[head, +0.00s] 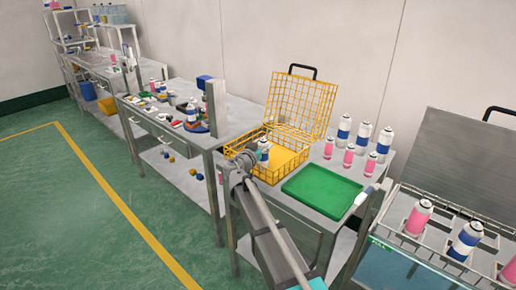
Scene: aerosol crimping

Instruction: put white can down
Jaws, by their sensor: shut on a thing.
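A white can (263,152) with a blue band is upright at the yellow wire basket (236,150), in its front part. My gripper (255,156) reaches over the basket's near side and is shut on this can. My arm and the gripper's body hide part of the basket and the can's near side. Whether the can's base touches the basket floor cannot be told from this view. The basket's wire lid (300,103) stands open at the back.
A green tray (320,191) lies empty to the right on the same metal table. Several white-and-blue and pink cans (344,129) stand behind it. A water bath (400,262) with cans in a rack is at the far right. A cluttered bench (160,105) stands left.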

